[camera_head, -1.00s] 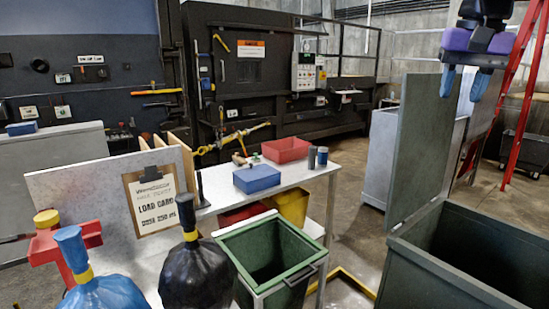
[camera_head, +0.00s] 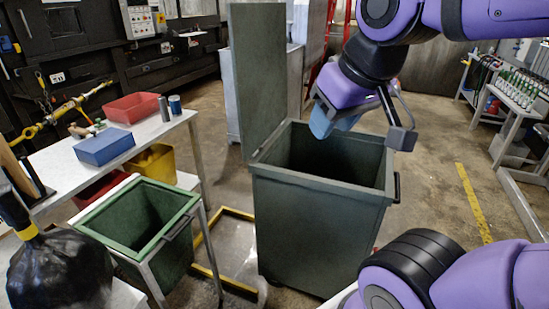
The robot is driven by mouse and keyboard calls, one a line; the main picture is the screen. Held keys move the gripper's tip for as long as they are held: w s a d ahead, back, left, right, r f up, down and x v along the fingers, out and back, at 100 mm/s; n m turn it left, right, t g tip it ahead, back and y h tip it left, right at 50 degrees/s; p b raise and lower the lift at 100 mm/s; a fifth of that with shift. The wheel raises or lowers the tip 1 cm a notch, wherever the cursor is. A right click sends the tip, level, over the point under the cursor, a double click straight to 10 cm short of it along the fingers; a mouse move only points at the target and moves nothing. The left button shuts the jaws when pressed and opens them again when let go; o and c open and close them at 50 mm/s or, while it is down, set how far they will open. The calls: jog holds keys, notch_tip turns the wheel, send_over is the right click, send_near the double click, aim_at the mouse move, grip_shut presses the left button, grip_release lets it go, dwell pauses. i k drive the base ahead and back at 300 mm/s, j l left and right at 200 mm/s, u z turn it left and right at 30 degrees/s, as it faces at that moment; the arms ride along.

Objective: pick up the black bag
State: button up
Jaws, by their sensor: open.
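The black bag (camera_head: 62,270) stands at the lower left, cut off by the frame's left and bottom edges. Its gathered black neck carries a yellow band (camera_head: 27,233). My gripper (camera_head: 362,126) is open and empty, with blue fingers, at the upper right above the large dark green bin. It is well to the right of the bag and not touching it.
The large dark green bin (camera_head: 318,215) has its lid (camera_head: 257,75) raised. A smaller green bin (camera_head: 185,216) stands between it and the bag. A table (camera_head: 165,136) bears a blue tray (camera_head: 104,147) and a red tray (camera_head: 132,107). Open floor lies at the right.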

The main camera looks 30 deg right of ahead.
aim_at(61, 268)
jog(key=k+l+z, duration=0.15)
jog(key=l, duration=0.15)
jog(key=k+l+z, duration=0.15)
jog(key=l, duration=0.15)
jog(key=k+l+z, duration=0.15)
jog(key=l, duration=0.2)
jog(key=k+l+z, duration=0.15)
jog(key=l, duration=0.15)
jog(key=l+z, duration=0.15)
jog(key=l, duration=0.2)
jog(key=u, duration=1.95)
jog(key=i+j, duration=0.1)
jog(key=i, duration=1.65)
